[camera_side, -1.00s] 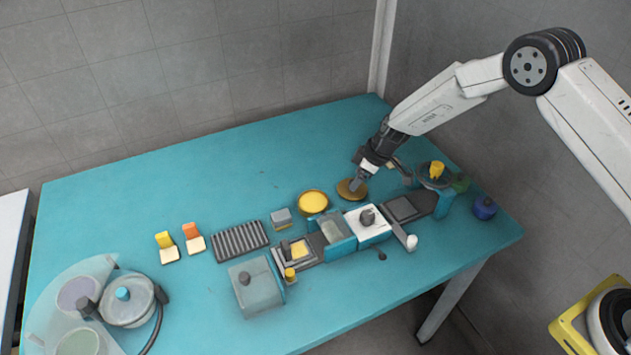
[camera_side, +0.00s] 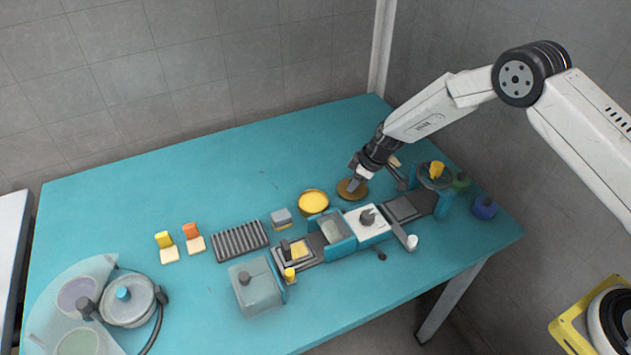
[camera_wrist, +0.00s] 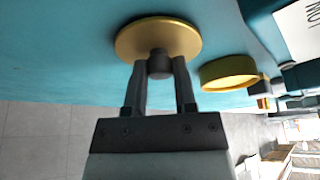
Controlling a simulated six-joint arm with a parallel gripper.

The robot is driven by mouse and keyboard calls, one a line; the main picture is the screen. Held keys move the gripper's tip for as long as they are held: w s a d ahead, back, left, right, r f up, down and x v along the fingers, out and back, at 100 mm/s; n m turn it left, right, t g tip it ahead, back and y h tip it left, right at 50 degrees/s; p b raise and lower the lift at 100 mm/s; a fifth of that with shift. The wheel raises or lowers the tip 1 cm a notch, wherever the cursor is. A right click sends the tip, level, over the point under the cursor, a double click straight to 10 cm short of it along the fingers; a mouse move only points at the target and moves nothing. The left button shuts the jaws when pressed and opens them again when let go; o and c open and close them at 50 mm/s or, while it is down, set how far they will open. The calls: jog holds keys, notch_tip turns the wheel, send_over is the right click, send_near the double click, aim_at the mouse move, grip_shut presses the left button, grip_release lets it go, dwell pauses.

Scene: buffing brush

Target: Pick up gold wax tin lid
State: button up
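The gold wax tin lid (camera_side: 345,192) is a flat gold disc lying on the teal table. In the wrist view the lid (camera_wrist: 181,40) has a dark round knob (camera_wrist: 159,65) at its middle. My gripper (camera_side: 356,184) is right at the lid from above. In the wrist view its two fingers (camera_wrist: 159,70) stand on either side of the knob, very close to it. I cannot tell whether they press on it. The open gold tin (camera_side: 313,203), with yellow wax inside, stands left of the lid. The tin (camera_wrist: 230,73) is at the right in the wrist view.
A white block with a grey knob (camera_side: 368,222) and a dark tray (camera_side: 404,208) are in front of the lid. A teal stand with a yellow piece (camera_side: 436,172) is to the right. A small grey block (camera_side: 281,218) is left of the tin. The back of the table is clear.

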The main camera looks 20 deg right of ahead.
grip_shut()
jog(key=shift+r, duration=0.15)
jog(key=shift+r, duration=0.75)
jog(key=s+d+r, duration=0.2)
jog(key=s+r, duration=0.9)
jog(key=s, duration=0.2)
jog(key=shift+s, duration=0.4)
jog(key=shift+r, duration=0.1)
